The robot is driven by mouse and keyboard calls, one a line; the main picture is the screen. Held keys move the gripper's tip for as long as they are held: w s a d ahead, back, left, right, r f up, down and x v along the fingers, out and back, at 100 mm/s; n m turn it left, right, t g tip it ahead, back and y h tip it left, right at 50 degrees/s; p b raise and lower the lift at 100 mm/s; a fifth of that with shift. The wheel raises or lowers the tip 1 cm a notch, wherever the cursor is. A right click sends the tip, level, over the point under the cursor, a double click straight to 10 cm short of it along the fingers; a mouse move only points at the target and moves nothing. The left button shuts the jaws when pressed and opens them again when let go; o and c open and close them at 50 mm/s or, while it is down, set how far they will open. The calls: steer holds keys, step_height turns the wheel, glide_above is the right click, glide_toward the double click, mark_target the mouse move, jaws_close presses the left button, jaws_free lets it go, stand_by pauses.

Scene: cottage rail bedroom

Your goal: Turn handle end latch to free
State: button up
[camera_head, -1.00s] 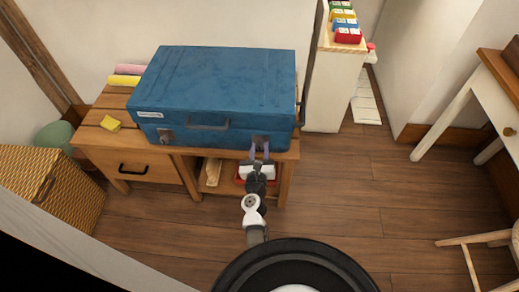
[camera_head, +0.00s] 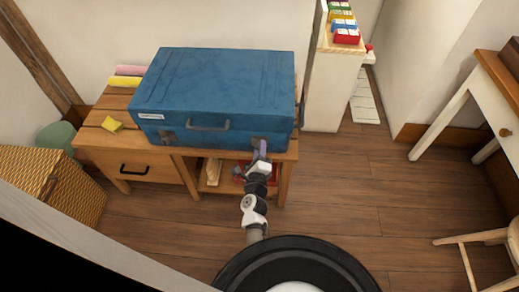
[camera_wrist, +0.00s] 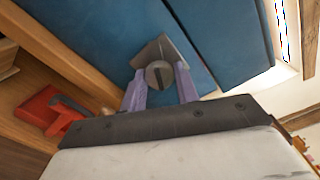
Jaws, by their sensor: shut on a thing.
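A blue trunk (camera_head: 215,92) lies shut on the wooden bench. A carry handle (camera_head: 208,126) sits in the middle of its front, with one latch (camera_head: 166,137) at the left. The right latch (camera_wrist: 159,74) shows in the wrist view as a metal plate with a round slotted knob. My gripper (camera_head: 262,148) is at the trunk's front right; in the wrist view its purple fingers (camera_wrist: 160,85) are shut on the knob, one on each side. In the head view my fingers partly hide that latch.
The wooden bench (camera_head: 90,140) has a drawer at the left and an open shelf below the trunk. A red object (camera_wrist: 48,112) lies on that shelf. A wicker chest (camera_head: 60,185) stands at the left.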

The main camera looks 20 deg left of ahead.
steer(key=n, duration=0.2)
steer(key=n+p, duration=0.1)
steer(key=n, duration=0.2)
steer(key=shift+w+r, duration=0.1)
steer(key=shift+r, duration=0.1)
stand_by(0.4)
steer(key=o, duration=1)
steer(key=shift+f, duration=0.1)
steer(key=shift+c, duration=0.2)
steer(key=shift+s, duration=0.2)
